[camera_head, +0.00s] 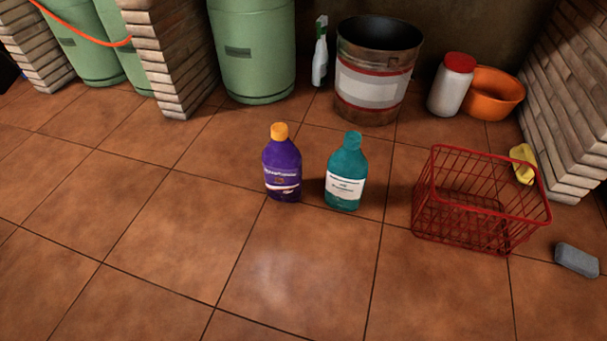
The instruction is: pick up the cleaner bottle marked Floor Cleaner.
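Two bottles stand upright side by side on the tiled floor, a small gap apart. The left one is a purple bottle (282,168) with an orange cap; the print on its label is too small to read surely. The right one is a teal bottle (346,172) with a teal cap and a white label, whose print is also too small to read. I cannot tell which one is marked Floor Cleaner. Neither of my grippers shows in the head view.
A red wire basket (480,200) stands right of the bottles, with a grey block (577,260) and yellow item (523,164) near it. A metal bucket (372,70), white jar (452,85), orange bowl (494,93), spray bottle (320,52) and green cylinders (253,55) stand behind. Floor in front is clear.

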